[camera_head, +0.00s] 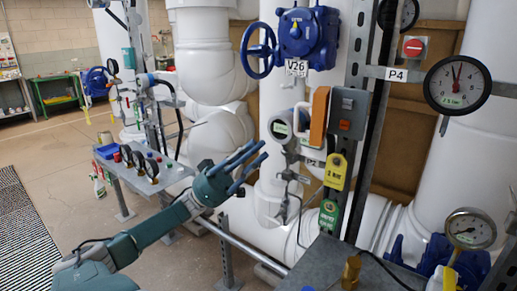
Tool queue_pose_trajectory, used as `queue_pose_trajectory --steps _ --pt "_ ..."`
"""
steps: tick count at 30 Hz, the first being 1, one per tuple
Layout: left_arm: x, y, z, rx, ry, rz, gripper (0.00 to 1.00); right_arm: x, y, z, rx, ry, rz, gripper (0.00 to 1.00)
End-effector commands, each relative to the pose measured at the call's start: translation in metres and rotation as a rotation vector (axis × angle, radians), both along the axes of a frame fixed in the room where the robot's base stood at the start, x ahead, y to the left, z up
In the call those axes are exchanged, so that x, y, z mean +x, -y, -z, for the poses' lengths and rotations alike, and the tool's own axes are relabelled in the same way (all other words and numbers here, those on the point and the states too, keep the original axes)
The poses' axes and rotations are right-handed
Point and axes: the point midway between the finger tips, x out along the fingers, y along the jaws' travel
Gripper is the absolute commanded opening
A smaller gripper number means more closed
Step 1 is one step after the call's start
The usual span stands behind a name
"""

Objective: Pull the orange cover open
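The orange cover (319,117) is a tall narrow panel right of the picture's middle. It stands upright at the left edge of a grey box (348,113), and the box's front with a small orange-red part shows beside it. I cannot tell for certain how far the cover is swung. My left gripper (249,168) is left of and below the cover, clear of it in the picture. Its dark blue fingers are spread and point up and right, with nothing between them. My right gripper is not in view.
A blue valve with a handwheel (257,50) is above, left of the cover. Yellow (335,171) and green tags hang below the box. A round gauge (457,85) is at right. A grey shelf with small gauges (145,168) lies left of my gripper. White pipes stand behind.

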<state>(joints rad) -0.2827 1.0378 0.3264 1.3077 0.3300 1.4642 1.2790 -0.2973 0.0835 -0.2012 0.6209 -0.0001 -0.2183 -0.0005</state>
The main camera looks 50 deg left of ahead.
Motion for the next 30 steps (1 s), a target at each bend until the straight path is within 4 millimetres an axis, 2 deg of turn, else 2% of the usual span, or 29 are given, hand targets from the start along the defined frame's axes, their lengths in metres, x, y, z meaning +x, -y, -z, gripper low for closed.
queue_pose_trajectory --steps 6,12,30 --pt "-0.015 -0.02 0.026 -0.002 -0.002 -0.003 0.23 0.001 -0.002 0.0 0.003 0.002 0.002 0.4" --pt "-0.024 -0.031 0.04 -0.001 -0.001 -0.001 0.23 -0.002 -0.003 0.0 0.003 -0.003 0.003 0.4" --pt "-0.027 -0.033 0.043 -0.001 -0.001 0.0 0.23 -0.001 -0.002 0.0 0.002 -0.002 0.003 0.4"
